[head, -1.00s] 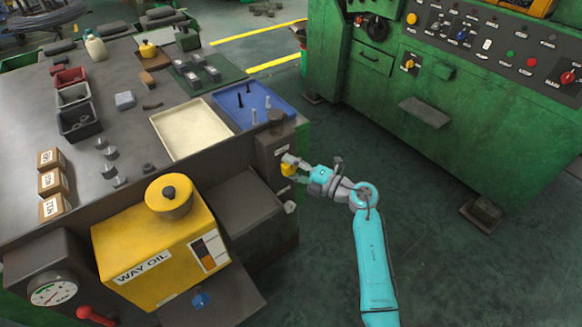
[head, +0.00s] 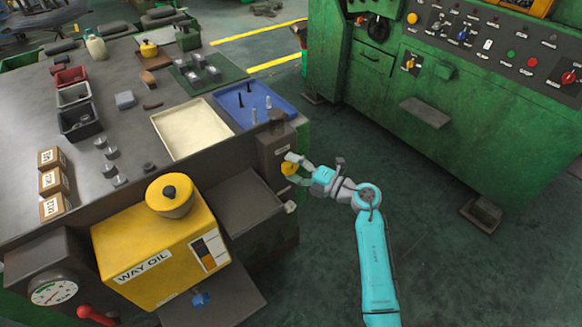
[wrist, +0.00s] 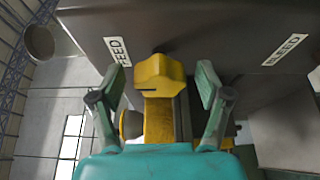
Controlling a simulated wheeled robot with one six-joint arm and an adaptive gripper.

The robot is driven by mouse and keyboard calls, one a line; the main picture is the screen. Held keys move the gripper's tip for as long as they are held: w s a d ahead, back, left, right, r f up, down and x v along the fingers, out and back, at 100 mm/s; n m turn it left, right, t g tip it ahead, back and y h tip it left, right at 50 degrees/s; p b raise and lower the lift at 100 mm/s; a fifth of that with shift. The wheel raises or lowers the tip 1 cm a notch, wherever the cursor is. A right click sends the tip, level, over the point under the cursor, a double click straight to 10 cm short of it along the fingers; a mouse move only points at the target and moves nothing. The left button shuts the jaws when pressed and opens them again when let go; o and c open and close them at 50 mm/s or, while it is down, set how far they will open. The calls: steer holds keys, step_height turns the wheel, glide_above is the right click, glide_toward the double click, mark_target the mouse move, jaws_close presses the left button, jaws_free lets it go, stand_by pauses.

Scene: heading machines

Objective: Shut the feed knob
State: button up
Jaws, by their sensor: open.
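The feed knob (head: 288,169) is yellow and sits on the side of a dark box at the front right corner of the bench. In the wrist view the yellow knob (wrist: 158,76) shows near a white FEED label (wrist: 117,51), with a short dark line on its face. My gripper (head: 298,170) is at the knob, its fingers apart. In the wrist view my gripper (wrist: 160,82) has one finger on each side of the knob, with gaps visible, and holds nothing.
A BLEED label (wrist: 285,50) is on the same box. A pale round fitting (head: 290,207) sits below the knob. The yellow way oil tank (head: 150,250) stands left, and a blue tray (head: 240,120) lies above on the bench. Open floor lies to the right.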

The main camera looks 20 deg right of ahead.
steer(key=v, duration=1.1)
steer(key=shift+s, duration=0.15)
steer(key=s+a+m+t+h, duration=0.1)
steer(key=s+a+m+t, duration=0.3)
steer(key=s, duration=0.4)
steer(key=s+a+m+t+h, duration=0.1)
steer(key=s+a+m+t, duration=0.1)
steer(key=s+a+m, duration=0.55)
steer(key=s+d+m+g+h, duration=0.1)
steer(key=s+m+h, duration=0.4)
steer(key=s, duration=0.9)
steer(key=s+d+m+g+h, duration=0.2)
steer(key=s+m, duration=0.7)
steer(key=s, duration=0.6)
steer(key=g+h, duration=0.1)
steer(key=h, duration=0.1)
steer(key=shift+f+m+g+h, duration=0.2)
steer(key=shift+m+g+h, duration=0.15)
steer(key=shift+g+h, duration=0.05)
steer(key=shift+d, duration=0.15)
